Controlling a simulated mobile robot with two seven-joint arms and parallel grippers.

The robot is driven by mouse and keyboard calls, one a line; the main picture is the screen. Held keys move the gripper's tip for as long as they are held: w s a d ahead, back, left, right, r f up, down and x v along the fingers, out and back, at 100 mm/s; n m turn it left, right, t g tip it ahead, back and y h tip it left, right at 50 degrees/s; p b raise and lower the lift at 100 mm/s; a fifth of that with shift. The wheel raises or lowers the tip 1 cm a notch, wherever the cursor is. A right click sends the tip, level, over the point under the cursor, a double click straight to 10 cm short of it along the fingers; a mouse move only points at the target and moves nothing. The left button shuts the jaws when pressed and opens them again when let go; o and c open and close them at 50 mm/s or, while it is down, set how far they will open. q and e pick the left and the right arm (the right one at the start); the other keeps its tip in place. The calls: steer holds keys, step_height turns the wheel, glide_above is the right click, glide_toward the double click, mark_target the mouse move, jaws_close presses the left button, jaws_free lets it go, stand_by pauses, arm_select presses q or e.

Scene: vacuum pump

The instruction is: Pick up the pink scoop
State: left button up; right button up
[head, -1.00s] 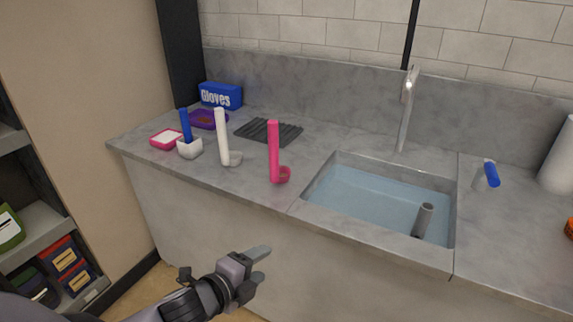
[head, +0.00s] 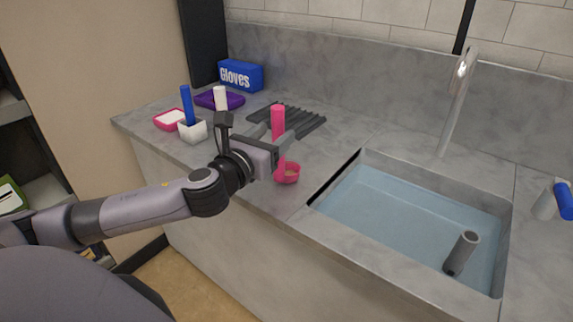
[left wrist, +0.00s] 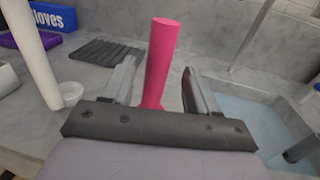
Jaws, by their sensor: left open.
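The pink scoop (head: 278,122) stands upright on the grey counter, left of the sink, with its small cup (head: 287,174) at the bottom right of the handle. My left gripper (head: 287,134) is open with its fingers on either side of the handle. In the left wrist view the pink scoop's handle (left wrist: 160,62) rises between the two open fingers (left wrist: 158,88), with a gap on both sides. Its lower part is hidden behind the gripper body. My right gripper is not in view.
A white scoop (left wrist: 38,58) stands left of the gripper. The water-filled sink (head: 400,215) lies right.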

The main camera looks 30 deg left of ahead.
mark_target(283, 124)
arm_select(q)
steer(key=shift+w+a+r, duration=0.1)
steer(key=shift+w+a, duration=0.05)
steer(key=shift+w, duration=1.15)
steer(key=shift+w+a+r, duration=0.1)
steer(key=shift+w+a, duration=0.05)
steer(key=shift+w, duration=1.15)
jaws_close()
